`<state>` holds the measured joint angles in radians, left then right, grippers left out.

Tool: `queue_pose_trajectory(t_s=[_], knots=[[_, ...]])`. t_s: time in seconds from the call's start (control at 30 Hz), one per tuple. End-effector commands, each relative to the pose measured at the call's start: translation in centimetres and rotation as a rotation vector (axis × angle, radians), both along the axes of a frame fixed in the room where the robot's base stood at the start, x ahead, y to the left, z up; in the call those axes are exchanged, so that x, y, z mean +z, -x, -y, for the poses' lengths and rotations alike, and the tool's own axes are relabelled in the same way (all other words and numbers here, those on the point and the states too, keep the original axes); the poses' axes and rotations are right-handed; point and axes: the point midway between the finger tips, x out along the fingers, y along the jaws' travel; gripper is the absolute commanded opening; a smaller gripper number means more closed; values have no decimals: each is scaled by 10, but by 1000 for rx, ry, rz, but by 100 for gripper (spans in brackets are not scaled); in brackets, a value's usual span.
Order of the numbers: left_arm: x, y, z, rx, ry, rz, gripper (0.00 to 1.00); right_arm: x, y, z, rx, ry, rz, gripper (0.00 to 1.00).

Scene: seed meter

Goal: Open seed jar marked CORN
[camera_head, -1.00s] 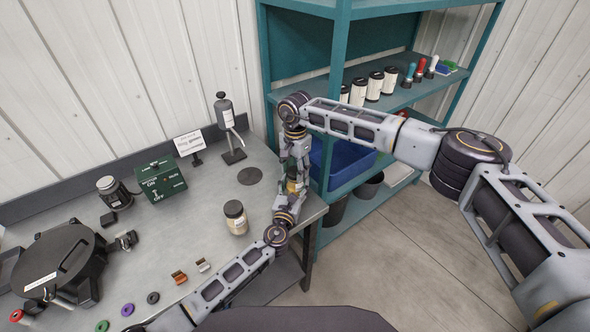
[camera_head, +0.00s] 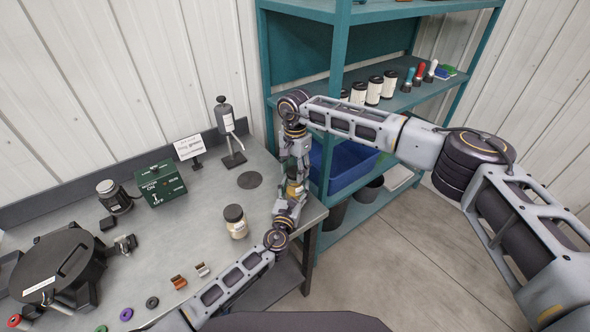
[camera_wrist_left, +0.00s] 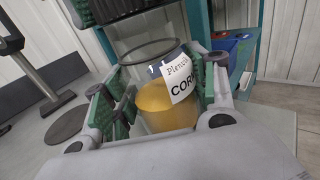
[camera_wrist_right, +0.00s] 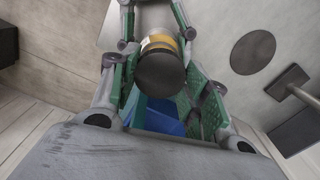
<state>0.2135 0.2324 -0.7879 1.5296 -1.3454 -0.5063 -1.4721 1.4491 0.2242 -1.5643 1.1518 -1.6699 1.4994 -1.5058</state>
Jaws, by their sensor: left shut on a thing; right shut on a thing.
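The jar marked CORN (camera_wrist_left: 168,105) is clear, with golden contents and a white label. It stands between the fingers of my left gripper (camera_wrist_left: 165,100), which is shut on it. The jar's rim shows as an open ring in the left wrist view. A dark ribbed lid (camera_wrist_left: 130,6) is above it, with a gap between. In the right wrist view my right gripper (camera_wrist_right: 160,75) is shut on the dark lid (camera_wrist_right: 160,72), with the jar (camera_wrist_right: 160,40) beyond it. In the head view both grippers meet over the bench's right end, the jar mostly hidden.
Another dark-lidded jar (camera_head: 235,221) stands on the bench (camera_head: 205,245) left of my grippers. A green switch box (camera_head: 162,185), a sign and a stand are behind. The teal shelf (camera_head: 338,90) with several jars and a blue bin (camera_head: 345,168) is close on the right.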

Motion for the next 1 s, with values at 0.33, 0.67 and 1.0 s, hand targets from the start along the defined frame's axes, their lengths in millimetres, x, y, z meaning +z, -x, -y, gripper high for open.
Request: queue_pose_trajectory(t_s=[0.33, 0.67, 1.0], knots=[[-1, 0, -1, 1, -1, -1, 0, 3, 0, 0, 0, 0, 0, 18], [-1, 0, -1, 1, -1, -1, 0, 29, 0, 0, 0, -2, 1, 18], [-1, 0, -1, 1, -1, -1, 0, 40, 0, 0, 0, 0, -1, 18]])
